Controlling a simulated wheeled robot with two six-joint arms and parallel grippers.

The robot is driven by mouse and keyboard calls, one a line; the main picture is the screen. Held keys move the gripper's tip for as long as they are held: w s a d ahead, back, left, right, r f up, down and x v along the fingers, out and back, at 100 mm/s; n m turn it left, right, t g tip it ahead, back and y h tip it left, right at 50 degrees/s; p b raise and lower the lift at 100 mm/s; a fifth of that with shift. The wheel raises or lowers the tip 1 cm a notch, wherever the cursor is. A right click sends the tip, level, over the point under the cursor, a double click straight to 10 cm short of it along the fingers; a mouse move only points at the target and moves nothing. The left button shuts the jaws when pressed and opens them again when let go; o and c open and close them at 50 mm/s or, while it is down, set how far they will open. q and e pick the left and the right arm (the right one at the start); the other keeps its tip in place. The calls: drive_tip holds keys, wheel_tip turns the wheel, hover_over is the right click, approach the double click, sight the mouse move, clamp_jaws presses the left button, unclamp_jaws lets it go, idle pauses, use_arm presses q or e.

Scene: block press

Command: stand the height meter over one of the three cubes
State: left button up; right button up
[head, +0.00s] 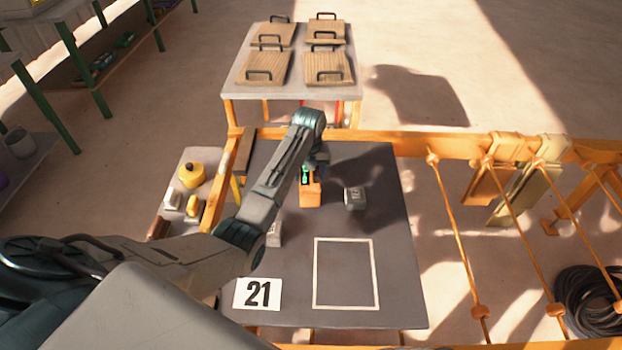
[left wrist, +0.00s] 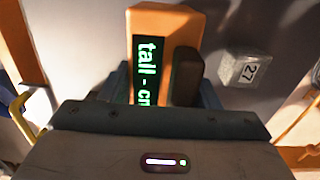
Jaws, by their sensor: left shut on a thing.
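The height meter (head: 310,194) is orange with a dark display and green writing. It is over the dark table, and in the left wrist view the meter (left wrist: 178,22) shows "tall - cm". My left gripper (head: 313,168) is shut on it, with a finger on each side. A grey cube (head: 355,198) is to the right of the meter; the left wrist view shows a pale cube (left wrist: 243,68) marked 27. Another grey cube (head: 273,234) is partly hidden by my left arm. I see no third cube; whether one is under the meter cannot be told. My right gripper is not in view.
The dark table (head: 395,275) bears a white rectangle outline (head: 344,308) and a card (head: 258,293) reading 21. A table (head: 237,80) with several wooden boards stands behind. A side stand (head: 200,158) holds a yellow pot (head: 192,174). Orange rails (head: 400,136) run along the back.

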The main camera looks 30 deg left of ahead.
sight(311, 174)
use_arm(q)
drive_tip(key=shift+d, duration=0.25)
wheel_tip(311, 174, down, 3)
drive_tip(key=shift+f+p, duration=0.1)
drive_tip(key=shift+p, duration=0.4)
drive_tip(key=shift+f, duration=0.2)
drive_tip(key=o, duration=1.2)
drive_tip(key=shift+f, duration=0.1)
drive_tip(key=shift+o, duration=0.2)
